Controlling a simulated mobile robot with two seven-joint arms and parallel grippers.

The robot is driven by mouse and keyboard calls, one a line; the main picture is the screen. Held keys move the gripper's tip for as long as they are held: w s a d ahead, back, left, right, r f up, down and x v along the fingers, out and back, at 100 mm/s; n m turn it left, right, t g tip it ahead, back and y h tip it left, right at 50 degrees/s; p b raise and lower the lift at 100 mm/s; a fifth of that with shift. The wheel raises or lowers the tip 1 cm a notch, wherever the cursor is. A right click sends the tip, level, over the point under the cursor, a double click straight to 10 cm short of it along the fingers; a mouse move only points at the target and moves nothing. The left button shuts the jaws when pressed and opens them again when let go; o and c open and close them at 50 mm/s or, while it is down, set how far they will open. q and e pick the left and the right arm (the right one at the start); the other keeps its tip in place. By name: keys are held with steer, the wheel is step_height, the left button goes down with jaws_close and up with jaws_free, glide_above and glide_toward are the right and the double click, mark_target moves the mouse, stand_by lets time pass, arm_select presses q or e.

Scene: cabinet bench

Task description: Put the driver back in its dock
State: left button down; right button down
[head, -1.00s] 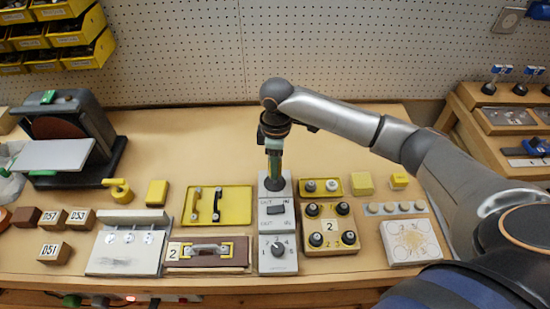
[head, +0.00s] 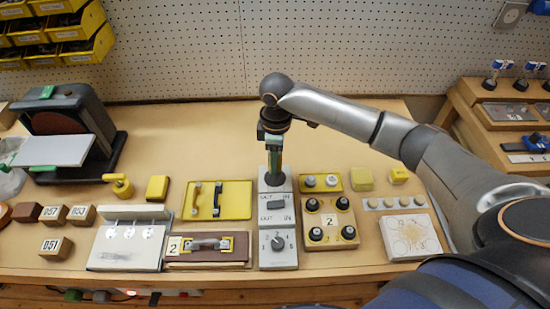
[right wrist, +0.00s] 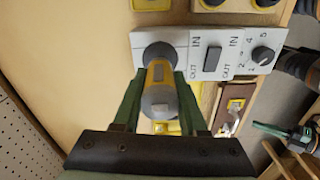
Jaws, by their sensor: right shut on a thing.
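The driver (right wrist: 158,75) has a yellow and grey handle and stands about upright between the green fingers of my right gripper (right wrist: 160,103) in the right wrist view. My right gripper (head: 274,160) is shut on it, pointing down over the far end of a grey panel in the head view; the fingers hide most of the driver there.
The panel also carries a rocker switch (head: 276,206) and a numbered knob (head: 278,243). A yellow tray with handles (head: 235,200) is close on the left; a knob board (head: 330,222) is close on the right. The bench behind the gripper is clear.

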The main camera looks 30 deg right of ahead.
steer(key=shift+f, duration=2.2)
stand_by(2.1)
steer(key=shift+c, duration=0.7)
jaws_free()
steer(key=shift+r, duration=0.1)
steer(key=shift+r, duration=3.4)
steer(key=shift+s, duration=0.1)
